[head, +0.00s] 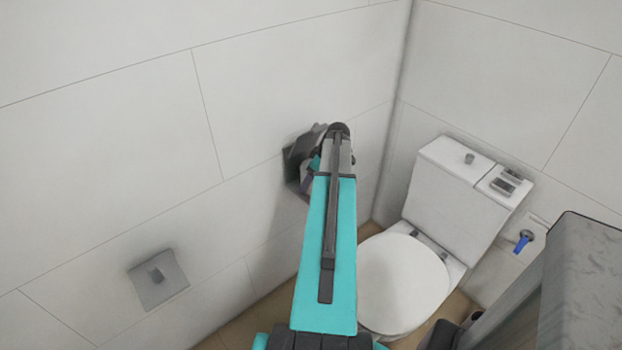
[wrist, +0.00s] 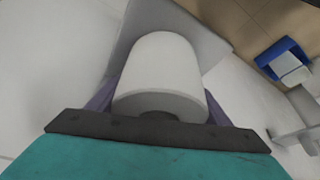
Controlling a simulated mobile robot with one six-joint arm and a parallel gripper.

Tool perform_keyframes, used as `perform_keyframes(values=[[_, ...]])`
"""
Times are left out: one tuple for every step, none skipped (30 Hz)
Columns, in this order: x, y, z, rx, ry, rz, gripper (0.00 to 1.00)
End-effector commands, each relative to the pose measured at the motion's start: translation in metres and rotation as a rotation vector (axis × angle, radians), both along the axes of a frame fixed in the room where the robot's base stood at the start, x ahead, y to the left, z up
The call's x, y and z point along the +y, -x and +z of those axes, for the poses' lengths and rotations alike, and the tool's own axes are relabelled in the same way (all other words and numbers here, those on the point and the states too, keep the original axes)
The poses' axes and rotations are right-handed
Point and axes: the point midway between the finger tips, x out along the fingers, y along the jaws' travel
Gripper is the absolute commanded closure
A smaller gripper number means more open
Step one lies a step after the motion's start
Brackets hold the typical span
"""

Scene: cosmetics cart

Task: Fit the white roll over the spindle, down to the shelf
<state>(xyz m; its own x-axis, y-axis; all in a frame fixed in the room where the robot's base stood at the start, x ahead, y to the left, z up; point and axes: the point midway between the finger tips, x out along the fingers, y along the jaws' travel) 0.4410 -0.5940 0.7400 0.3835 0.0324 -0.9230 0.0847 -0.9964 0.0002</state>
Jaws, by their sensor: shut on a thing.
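The white roll (wrist: 160,72) fills the middle of the wrist view, between the two purple fingers of my gripper (wrist: 162,98), which is shut on it. A flat grey plate (wrist: 208,42) shows behind and beside the roll. I cannot tell whether the roll touches it. In the head view my gripper (head: 308,180) is at the wall beside a dark grey fixture (head: 298,158), mostly behind my arm. The roll is hidden there. No spindle shows clearly at the gripper, and I cannot tell whether one is inside the roll.
A grey square plate with a small knob (head: 158,280) is on the left wall. A white toilet (head: 405,280) stands to the right of my arm, with a blue-handled valve (head: 523,240) beyond it. A blue and white object (wrist: 284,60) is at the wrist view's right.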

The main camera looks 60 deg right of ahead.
Motion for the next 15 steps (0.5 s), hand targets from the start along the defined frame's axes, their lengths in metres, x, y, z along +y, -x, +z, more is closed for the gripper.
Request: perform_keyframes(values=[[-0.0001,-0.0001,-0.001,0.0,0.0,0.0,0.52],[-0.0001,-0.0001,-0.0014,0.0,0.0,0.0,0.52],[-0.0001,-0.0001,-0.0016,0.0,0.0,0.0,0.52],[-0.0001,-0.0001,-0.0018,0.0,0.0,0.0,0.52],[-0.0001,-0.0001,-0.0019,0.0,0.0,0.0,0.52],[-0.0001,-0.0001,-0.0019,0.0,0.0,0.0,0.52],[-0.0001,-0.0001,-0.0019,0.0,0.0,0.0,0.52],[-0.0001,-0.0001,-0.0019,0.0,0.0,0.0,0.52],[-0.0001,0.0,-0.0018,0.0,0.0,0.0,0.52],[-0.0001,0.0,-0.0018,0.0,0.0,0.0,0.52],[-0.0001,0.0,-0.0018,0.0,0.0,0.0,0.52],[0.0,0.0004,-0.0019,0.0,0.0,-0.001,0.52],[-0.0001,0.0006,-0.0019,0.0,0.0,-0.001,0.52],[-0.0001,0.0007,-0.0019,0.0,0.0,-0.001,0.25],[-0.0001,0.0007,-0.0019,0.0,0.0,-0.001,0.18]])
